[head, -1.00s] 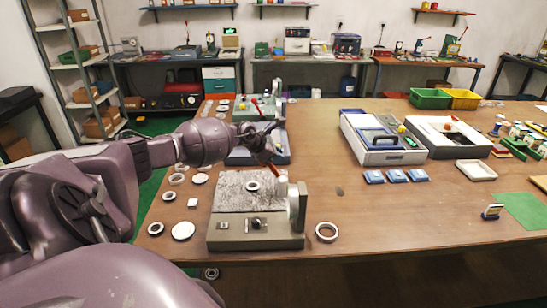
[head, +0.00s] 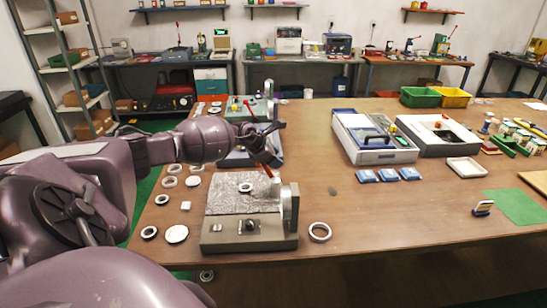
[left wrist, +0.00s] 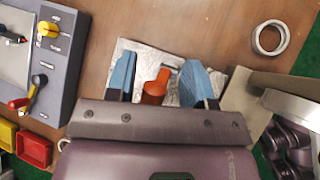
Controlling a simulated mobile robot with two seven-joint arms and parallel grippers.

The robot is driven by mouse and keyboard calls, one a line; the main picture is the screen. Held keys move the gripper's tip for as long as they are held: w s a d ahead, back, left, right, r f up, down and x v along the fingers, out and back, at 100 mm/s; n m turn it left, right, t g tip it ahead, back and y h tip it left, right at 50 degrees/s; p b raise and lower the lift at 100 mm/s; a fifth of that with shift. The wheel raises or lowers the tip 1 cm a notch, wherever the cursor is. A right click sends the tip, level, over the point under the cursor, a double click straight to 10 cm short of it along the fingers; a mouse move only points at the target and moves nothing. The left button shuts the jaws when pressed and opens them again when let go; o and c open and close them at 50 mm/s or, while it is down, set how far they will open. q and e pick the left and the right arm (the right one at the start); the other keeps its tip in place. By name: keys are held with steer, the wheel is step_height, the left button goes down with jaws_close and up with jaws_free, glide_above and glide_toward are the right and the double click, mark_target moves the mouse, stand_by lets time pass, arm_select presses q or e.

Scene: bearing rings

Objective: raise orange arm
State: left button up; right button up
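The orange arm (head: 264,163) belongs to a grey fixture (head: 248,235) with a mottled silver plate, near the front left of the table. In the left wrist view the orange arm (left wrist: 155,88) lies between the two blue fingers of my left gripper (left wrist: 157,70). The fingers stand apart, with a visible gap on each side of the arm. In the head view my left gripper (head: 265,136) is just above the arm. My right gripper is not in view.
A loose ring (head: 320,232) lies right of the fixture; several rings and pale pieces lie to its left. A second, blue-grey device (head: 238,158) stands behind. A white-and-blue case (head: 372,140) stands farther right. The table's front middle is clear.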

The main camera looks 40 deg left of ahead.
arm_select(q)
steer(key=shift+s+a, duration=0.1)
steer(key=shift+a, duration=0.05)
steer(key=shift+r, duration=0.1)
steer(key=shift+s+a+r, duration=0.2)
steer(key=shift+s+r, duration=0.2)
steer(key=v, duration=0.9)
steer(key=shift+s+r, duration=0.15)
steer(key=shift+r, duration=0.1)
steer(key=shift+d, duration=0.1)
